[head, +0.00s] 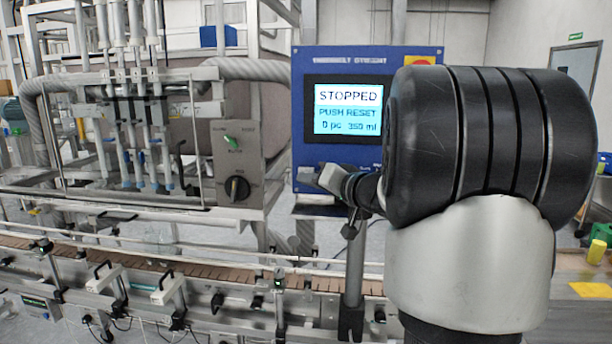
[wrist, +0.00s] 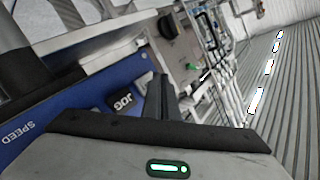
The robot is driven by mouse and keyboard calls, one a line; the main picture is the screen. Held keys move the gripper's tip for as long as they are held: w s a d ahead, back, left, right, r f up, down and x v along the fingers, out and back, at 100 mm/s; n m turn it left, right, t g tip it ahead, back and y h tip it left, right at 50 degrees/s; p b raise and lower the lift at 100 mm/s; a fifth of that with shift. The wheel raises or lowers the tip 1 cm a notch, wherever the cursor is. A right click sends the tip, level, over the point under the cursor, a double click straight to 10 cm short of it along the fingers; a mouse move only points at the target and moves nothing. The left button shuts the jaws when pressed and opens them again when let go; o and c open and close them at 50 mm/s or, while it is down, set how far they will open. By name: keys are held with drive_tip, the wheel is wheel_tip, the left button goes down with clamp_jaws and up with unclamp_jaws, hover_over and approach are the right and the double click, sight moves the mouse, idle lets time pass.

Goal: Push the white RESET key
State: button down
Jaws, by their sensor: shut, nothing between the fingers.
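The white RESET key shows in neither view; my arm hides the lower right of the blue control panel (head: 304,110) in the head view. The panel's screen (head: 347,110) reads STOPPED, PUSH RESET, 0 pc, 350 ml. In the wrist view, my gripper (wrist: 158,90) is shut and empty, its dark fingers pointing up in the picture. A dark JOG key (wrist: 122,101) shows just left of the fingers on the blue panel (wrist: 75,112), with the word SPEED further left. I cannot tell whether the fingertips touch the panel.
Left of the panel is a grey box with a black rotary knob (head: 237,187) and a green switch. Filling nozzles stand further left. A conveyor (head: 200,268) with rails and sensors runs across the front. A yellow key base (head: 424,60) shows at the panel's top right.

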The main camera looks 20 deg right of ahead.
drive_tip(key=shift+w+r, duration=0.1)
idle(0.3)
drive_tip(key=shift+w+d+p, duration=0.1)
drive_tip(key=shift+d+p, duration=0.05)
drive_tip(key=shift+p, duration=0.3)
drive_tip(key=shift+w+d, duration=0.1)
drive_tip(key=shift+w, duration=0.05)
drive_tip(key=shift+w+d+p, duration=0.25)
drive_tip(key=shift+w+p, duration=0.1)
drive_tip(key=shift+p, duration=0.3)
idle(0.5)
drive_tip(key=shift+s+a, duration=0.45)
drive_tip(key=shift+s, duration=0.25)
drive_tip(key=s+a, duration=0.1)
drive_tip(key=s, duration=0.1)
drive_tip(key=s+a+p, duration=0.1)
drive_tip(key=s+a, duration=0.1)
idle(0.3)
